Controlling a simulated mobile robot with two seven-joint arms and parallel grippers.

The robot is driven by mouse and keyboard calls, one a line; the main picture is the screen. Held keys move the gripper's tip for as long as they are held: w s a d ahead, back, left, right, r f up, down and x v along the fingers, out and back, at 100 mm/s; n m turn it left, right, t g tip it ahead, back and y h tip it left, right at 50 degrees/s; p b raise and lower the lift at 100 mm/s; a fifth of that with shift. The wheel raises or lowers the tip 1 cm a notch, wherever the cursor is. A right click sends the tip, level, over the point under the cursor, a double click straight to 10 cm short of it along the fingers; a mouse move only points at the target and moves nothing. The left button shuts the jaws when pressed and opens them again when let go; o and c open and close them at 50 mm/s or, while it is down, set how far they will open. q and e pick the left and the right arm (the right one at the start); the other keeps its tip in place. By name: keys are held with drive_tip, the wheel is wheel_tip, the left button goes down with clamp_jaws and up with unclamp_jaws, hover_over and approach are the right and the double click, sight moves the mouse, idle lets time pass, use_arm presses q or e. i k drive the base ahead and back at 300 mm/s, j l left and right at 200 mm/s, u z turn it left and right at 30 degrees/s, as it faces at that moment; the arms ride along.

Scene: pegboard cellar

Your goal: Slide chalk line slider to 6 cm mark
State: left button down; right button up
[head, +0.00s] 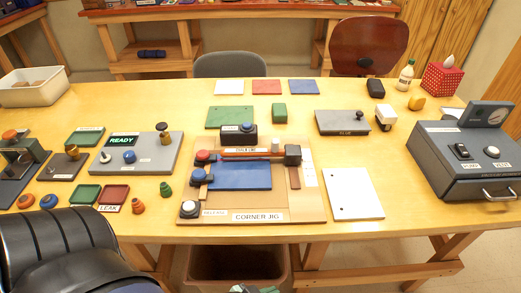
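The corner jig (250,217) is a tan board lying on the yellow table. Across its upper part runs an orange bar (235,154) with a small white label reading CHALK LINE (246,149). A dark brown block (292,154) stands at the bar's right end, and a red-topped knob (202,156) at its left end. I cannot tell for sure which part is the slider. A pale strip (309,174) lies to the right of the block; its marks are too small to read. A blue plate (240,176) lies below the bar. Neither gripper is identifiable in view.
A white-topped button labelled RELEASE (189,208) sits at the jig's front left corner. A white sheet (353,194) lies to its right, and a grey READY panel (140,153) to its left. A black padded shape (55,240) covers the lower left foreground.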

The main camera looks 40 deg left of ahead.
sight(292, 154)
drive_tip(key=i+l+u, duration=0.15)
drive_tip(key=l+u, duration=0.15)
drive_tip(key=i+l+u, duration=0.1)
drive_tip(key=l+u, duration=0.5)
drive_tip(key=i+l, duration=0.05)
drive_tip(key=l, duration=0.05)
